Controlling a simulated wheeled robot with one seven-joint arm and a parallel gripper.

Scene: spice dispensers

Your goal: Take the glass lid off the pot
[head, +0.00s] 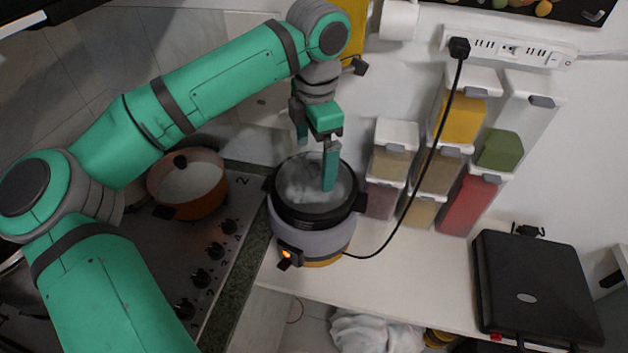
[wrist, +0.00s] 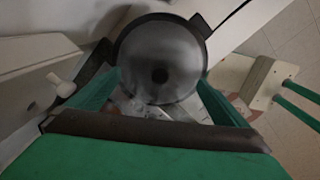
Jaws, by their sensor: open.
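The black pot (head: 308,216) sits on a grey round cooker (head: 312,238) with a lit orange light on its front. The glass lid (head: 300,180) covers its top and looks cloudy and whitish in the head view. In the wrist view the lid (wrist: 158,45) is a grey disc with a dark round knob (wrist: 160,75) near its middle. My gripper (head: 316,165) is over the pot, pointing down, with its fingers apart and empty. In the wrist view the knob lies between the two green fingers. I cannot tell how far the fingertips are above the lid.
An orange pan (head: 187,205) stands on the stove (head: 120,270) at left. Several spice dispensers (head: 467,202) line the wall right of the pot. A black cable (head: 425,170) runs from the power strip (head: 508,47) to the cooker. A black appliance (head: 535,290) lies at right; white counter (head: 410,290) is bare between.

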